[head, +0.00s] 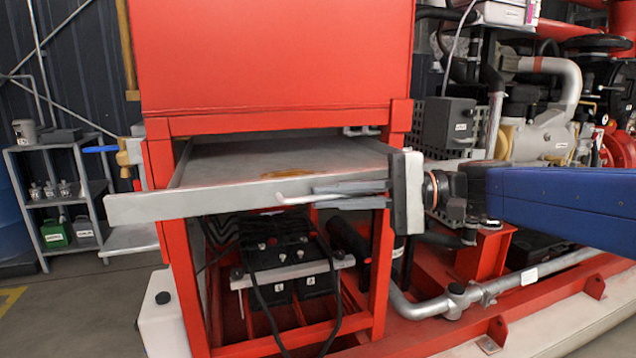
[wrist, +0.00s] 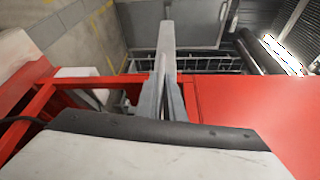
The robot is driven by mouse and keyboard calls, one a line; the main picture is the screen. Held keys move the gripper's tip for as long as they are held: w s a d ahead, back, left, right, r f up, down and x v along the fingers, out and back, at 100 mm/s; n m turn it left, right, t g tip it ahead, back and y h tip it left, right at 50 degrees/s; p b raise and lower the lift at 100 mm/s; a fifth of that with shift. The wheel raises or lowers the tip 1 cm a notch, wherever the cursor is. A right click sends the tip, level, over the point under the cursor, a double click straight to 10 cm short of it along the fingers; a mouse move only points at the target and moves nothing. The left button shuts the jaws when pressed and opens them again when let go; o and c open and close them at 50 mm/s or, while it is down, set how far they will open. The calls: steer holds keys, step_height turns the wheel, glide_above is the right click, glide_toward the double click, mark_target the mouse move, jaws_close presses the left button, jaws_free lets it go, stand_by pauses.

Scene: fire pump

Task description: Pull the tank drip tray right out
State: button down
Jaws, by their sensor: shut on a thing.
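The tank drip tray (head: 225,168) is a flat grey metal tray under the red tank (head: 275,55). Its front lip stands out in front of the red frame, and its rear part is hidden under the tank. A brown stain marks its floor. My gripper (head: 318,195) reaches in from the right along the front lip and is shut on the tray's handle (head: 284,200), a thin bent grey bar. In the wrist view, my gripper's fingers (wrist: 167,95) are close together, with a narrow grey strip running beyond them; I cannot tell which part of the tray it is.
Black batteries (head: 290,265) with cables sit below the tray inside the red frame. A blue-handled valve (head: 125,150) is at the frame's left. Shelving (head: 65,195) stands farther left. The engine and pipework fill the right. Floor at lower left is clear.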

steer(key=s+d, duration=0.2)
steer(key=s, duration=0.6)
steer(key=shift+d, duration=0.15)
steer(key=c, duration=1.9)
jaws_free()
steer(key=shift+o, duration=0.2)
steer(key=shift+d, duration=0.15)
steer(key=s+d, duration=0.1)
steer(key=d, duration=1)
steer(key=shift+d+r, duration=0.25)
steer(key=shift+r, duration=0.2)
steer(key=shift+s+f, duration=0.1)
